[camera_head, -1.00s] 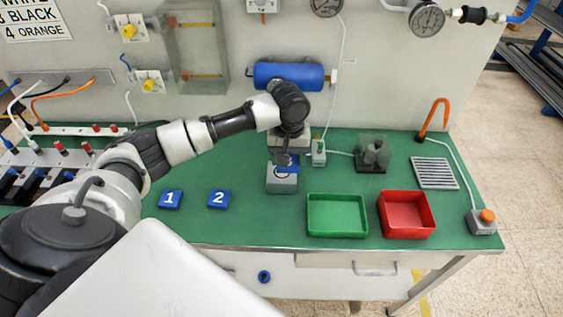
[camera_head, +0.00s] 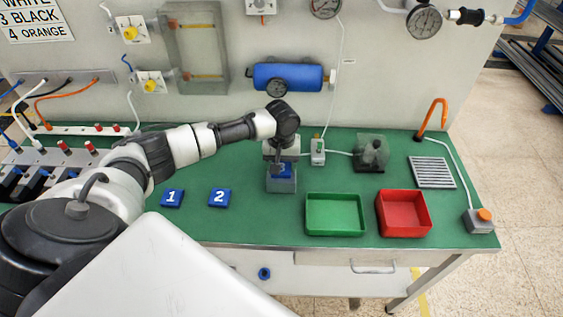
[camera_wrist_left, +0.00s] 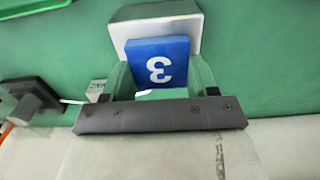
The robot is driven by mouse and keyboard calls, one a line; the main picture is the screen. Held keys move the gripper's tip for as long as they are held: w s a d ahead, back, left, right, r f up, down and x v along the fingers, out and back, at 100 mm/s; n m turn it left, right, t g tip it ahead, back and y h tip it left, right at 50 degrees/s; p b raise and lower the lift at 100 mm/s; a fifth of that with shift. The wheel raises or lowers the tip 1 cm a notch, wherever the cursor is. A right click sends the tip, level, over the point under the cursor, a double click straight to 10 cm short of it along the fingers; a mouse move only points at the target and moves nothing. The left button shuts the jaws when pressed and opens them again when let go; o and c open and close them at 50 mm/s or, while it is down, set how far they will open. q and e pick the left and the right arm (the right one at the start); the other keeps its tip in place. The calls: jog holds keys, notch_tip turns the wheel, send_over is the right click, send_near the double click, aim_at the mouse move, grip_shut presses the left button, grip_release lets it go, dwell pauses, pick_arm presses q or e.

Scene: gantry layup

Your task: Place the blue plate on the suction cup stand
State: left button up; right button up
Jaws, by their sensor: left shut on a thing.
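A blue plate with a white "3" (camera_wrist_left: 158,64) is held between the two fingers of my left gripper (camera_wrist_left: 160,75), seen in the left wrist view. In the head view my left gripper (camera_head: 278,165) points down at the middle of the bench, with the blue plate (camera_head: 285,171) partly hidden under it. A grey block (camera_head: 282,186), which looks like the suction cup stand, is directly below the plate, and its pale top (camera_wrist_left: 150,25) shows behind the plate in the wrist view. I cannot tell whether plate and block touch. My right gripper is not in view.
Blue plates "1" (camera_head: 172,198) and "2" (camera_head: 219,197) lie left on the green bench. A green tray (camera_head: 335,232) and a red tray (camera_head: 404,232) stand to the right. A small dark fixture (camera_head: 371,155) is behind them, with a blue cylinder (camera_head: 288,76) on the wall.

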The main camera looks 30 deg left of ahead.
pick_arm(q)
jog(key=o, duration=0.9)
jog(key=shift+f, duration=0.1)
jog(key=shift+r, duration=0.45)
notch_tip(320, 180, up, 12)
jog(key=shift+f+b, duration=0.25)
jog(key=shift+b, duration=0.8)
